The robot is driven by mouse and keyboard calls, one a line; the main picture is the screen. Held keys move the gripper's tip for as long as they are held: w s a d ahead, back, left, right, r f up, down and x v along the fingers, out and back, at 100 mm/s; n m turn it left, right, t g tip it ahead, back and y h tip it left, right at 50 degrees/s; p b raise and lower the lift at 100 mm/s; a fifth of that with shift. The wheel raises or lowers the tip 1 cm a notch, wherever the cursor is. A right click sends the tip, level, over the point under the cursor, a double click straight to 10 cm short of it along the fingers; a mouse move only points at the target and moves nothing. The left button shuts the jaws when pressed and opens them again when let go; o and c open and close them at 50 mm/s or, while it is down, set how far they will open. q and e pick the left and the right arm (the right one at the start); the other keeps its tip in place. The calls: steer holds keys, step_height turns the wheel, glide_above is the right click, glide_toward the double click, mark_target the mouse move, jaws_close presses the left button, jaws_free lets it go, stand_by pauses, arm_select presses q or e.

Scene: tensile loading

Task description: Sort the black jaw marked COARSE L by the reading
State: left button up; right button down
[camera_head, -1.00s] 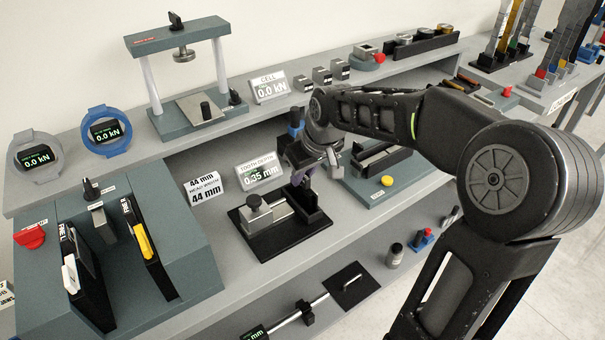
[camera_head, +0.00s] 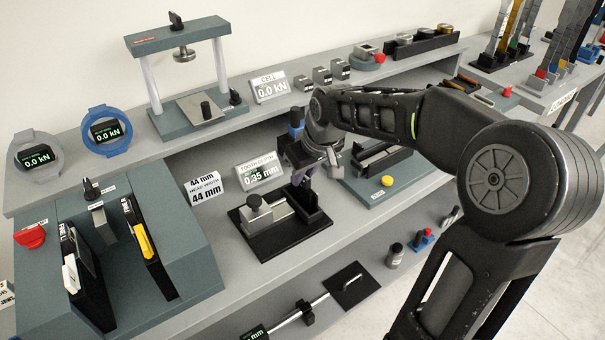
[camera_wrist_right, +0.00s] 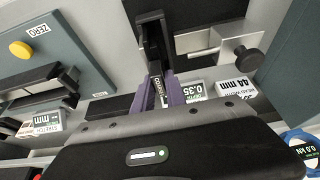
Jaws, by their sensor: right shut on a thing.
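My right gripper (camera_head: 303,178) is over the right end of the tooth depth gauge, at its black upright block (camera_head: 309,205). In the right wrist view its purple fingers (camera_wrist_right: 163,92) are shut on the black jaw (camera_wrist_right: 159,86), whose small label is too small to read fully. Part of the jaw is hidden by the fingers. I cannot tell whether the jaw touches the gauge block (camera_wrist_right: 152,38). The gauge has a black base (camera_head: 273,252) and a grey sliding block. The tooth depth display (camera_head: 260,176) behind it reads 0.35 mm. My left gripper is not in view.
A grey-green fixture (camera_head: 195,262) with white- and yellow-handled black pieces stands at left. A head width sign (camera_head: 204,188) reads 44 mm. A stand with a yellow button (camera_head: 387,181) lies right of the gauge. The press (camera_head: 180,120) and cell display (camera_head: 270,87) stand on the raised shelf.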

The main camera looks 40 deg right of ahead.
steer(key=shift+a, duration=0.15)
stand_by(0.6)
steer(key=c, duration=1.3)
jaws_free()
steer(key=shift+r, duration=0.1)
steer(key=v, duration=1.1)
steer(key=shift+s+a+r, duration=0.1)
steer(key=shift+s+r, duration=0.15)
steer(key=shift+r, duration=0.1)
